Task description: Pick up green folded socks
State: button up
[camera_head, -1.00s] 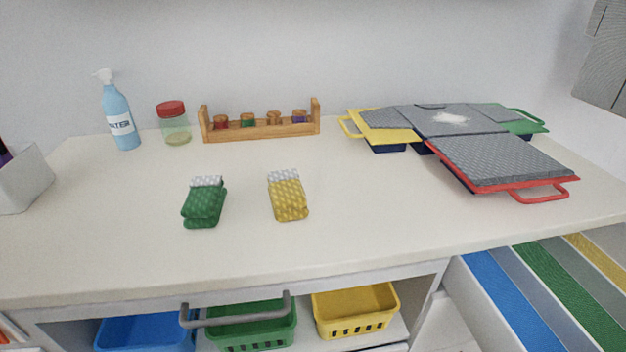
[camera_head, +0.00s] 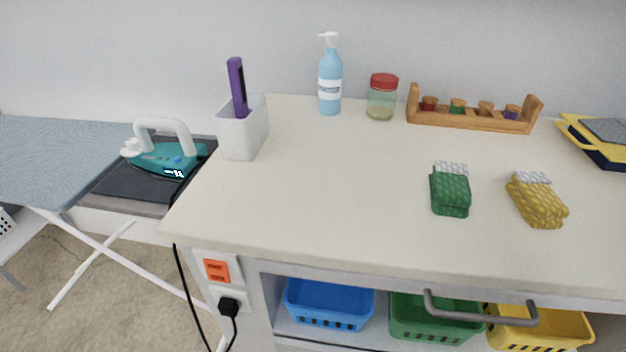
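The green folded socks (camera_head: 450,193) lie on the cream countertop (camera_head: 345,190), right of the picture's middle. They are dark green with a white and grey patterned part at the back end. Yellow folded socks (camera_head: 538,203) lie to their right, with a clear gap between them. My gripper is not in view, and nothing touches the green socks.
A white holder (camera_head: 243,135) with a purple item, a blue bottle (camera_head: 330,82), a red-lidded jar (camera_head: 382,98) and a wooden rack (camera_head: 470,120) stand along the back. An ironing board (camera_head: 60,155) with an iron (camera_head: 165,158) is left. The counter's front middle is clear.

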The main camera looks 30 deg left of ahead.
aim_at(451, 193)
jog(key=u, duration=0.75)
jog(key=i, duration=0.5)
jog(key=z, duration=0.05)
jog(key=k, duration=0.5)
jog(key=z, duration=0.6)
jog(key=i, duration=0.4)
jog(key=u, duration=1.75)
